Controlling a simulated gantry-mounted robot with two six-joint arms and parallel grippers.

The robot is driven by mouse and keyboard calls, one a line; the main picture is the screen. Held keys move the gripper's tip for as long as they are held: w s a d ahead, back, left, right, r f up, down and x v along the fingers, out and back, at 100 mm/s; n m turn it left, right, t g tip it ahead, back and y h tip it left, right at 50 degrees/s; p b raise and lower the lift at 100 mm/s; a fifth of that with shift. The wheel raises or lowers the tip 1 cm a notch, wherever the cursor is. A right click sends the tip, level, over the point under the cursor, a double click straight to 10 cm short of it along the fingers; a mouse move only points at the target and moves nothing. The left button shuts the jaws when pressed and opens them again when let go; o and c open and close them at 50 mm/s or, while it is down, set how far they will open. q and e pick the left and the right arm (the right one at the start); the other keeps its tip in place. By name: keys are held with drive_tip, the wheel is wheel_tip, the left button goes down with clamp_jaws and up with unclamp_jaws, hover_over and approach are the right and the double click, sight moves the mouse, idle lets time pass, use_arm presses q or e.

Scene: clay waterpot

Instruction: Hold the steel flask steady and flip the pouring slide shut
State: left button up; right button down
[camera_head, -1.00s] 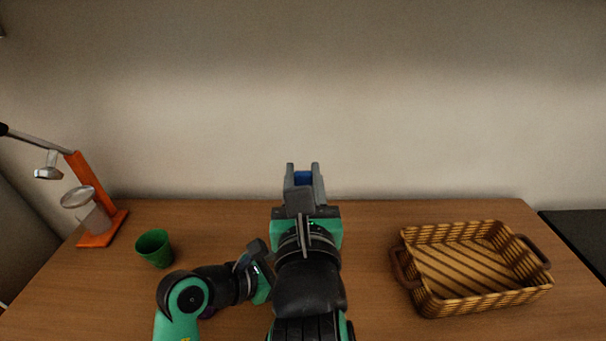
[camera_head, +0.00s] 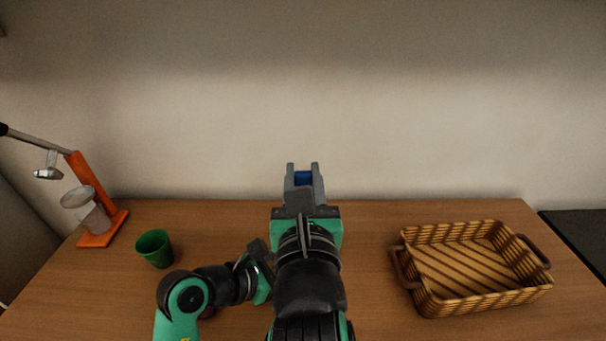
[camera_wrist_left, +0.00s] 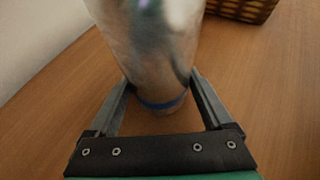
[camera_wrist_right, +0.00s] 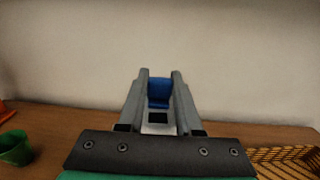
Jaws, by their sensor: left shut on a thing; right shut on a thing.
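The steel flask (camera_wrist_left: 155,45) is a shiny metal body with a blue band near its lower end in the left wrist view. It stands between the fingers of my left gripper (camera_wrist_left: 160,98), which is shut on it. In the head view my left gripper (camera_head: 262,262) is partly behind my right arm, and the flask is hidden there. My right gripper (camera_head: 304,176) points at the back wall and is shut on a blue part (camera_wrist_right: 159,92). I cannot tell whether this blue part is the pouring slide or how it joins the flask.
A green cup (camera_head: 154,248) stands at the left, near an orange stand (camera_head: 92,190) with a clear vessel (camera_head: 84,208). A woven basket (camera_head: 470,270) with brown handles is at the right. The back middle of the wooden table (camera_head: 215,225) is clear.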

sight(303, 180)
idle(0.3)
drive_tip(key=shift+s, duration=1.55)
drive_tip(key=c, duration=0.6)
unclamp_jaws()
drive_tip(key=shift+o, duration=0.2)
drive_tip(key=s, duration=1.2)
drive_tip(key=shift+d, duration=0.25)
